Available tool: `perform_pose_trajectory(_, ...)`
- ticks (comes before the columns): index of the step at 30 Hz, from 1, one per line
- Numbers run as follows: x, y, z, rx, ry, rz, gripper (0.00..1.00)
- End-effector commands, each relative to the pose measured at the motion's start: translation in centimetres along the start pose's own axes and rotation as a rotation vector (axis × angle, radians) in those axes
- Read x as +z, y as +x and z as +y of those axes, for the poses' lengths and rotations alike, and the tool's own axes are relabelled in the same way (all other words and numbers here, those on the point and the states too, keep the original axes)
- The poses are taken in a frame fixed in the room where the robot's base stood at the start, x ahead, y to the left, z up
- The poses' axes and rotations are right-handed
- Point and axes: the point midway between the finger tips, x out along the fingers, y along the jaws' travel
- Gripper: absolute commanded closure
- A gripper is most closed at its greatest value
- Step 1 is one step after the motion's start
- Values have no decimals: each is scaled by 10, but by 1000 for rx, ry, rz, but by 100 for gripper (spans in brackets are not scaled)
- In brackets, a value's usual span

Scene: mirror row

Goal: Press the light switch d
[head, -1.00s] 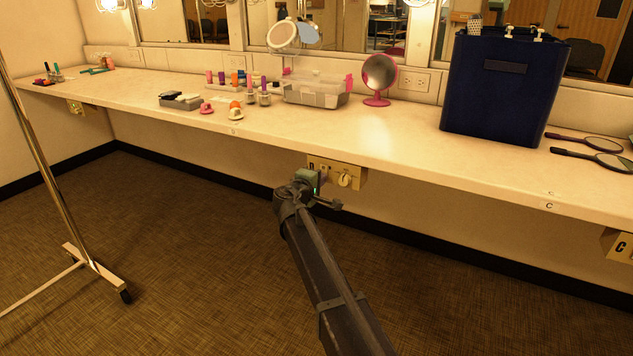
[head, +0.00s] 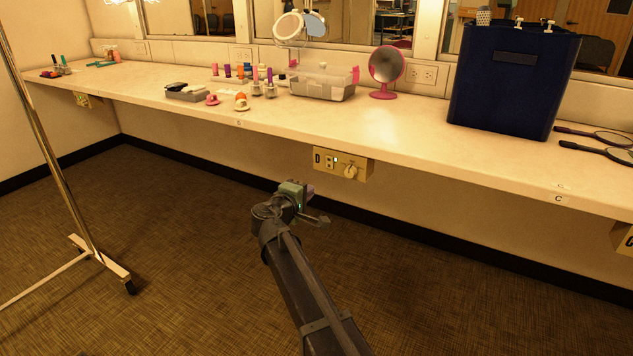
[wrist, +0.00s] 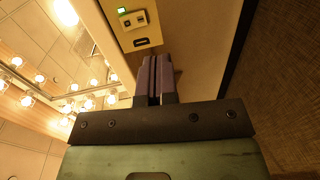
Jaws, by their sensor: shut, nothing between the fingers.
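The light switch box marked D (head: 352,174) is a cream plate under the counter's front edge, with small switches, a pale knob (head: 350,171) and a green-lit spot (head: 335,159).
The long counter (head: 420,150) carries a blue bin (head: 510,85), a pink mirror (head: 386,68), a clear case (head: 322,86) and bottles. Other switch boxes sit at far left (head: 88,100) and right edge (head: 626,238). A rolling rack (head: 50,150) stands left. Floor around my arm is clear.

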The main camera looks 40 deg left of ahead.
Motion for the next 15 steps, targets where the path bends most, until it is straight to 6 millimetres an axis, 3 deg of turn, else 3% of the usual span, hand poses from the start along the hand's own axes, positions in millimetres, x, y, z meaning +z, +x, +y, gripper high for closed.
perform_pose_trajectory(3, 1, -20, -6, 0, 0, 1, 100)
perform_pose_trajectory(6, 1, -29, -8, 0, 0, 0, 100)
perform_pose_trajectory(15, 0, -31, -8, 0, 0, -1, 100)
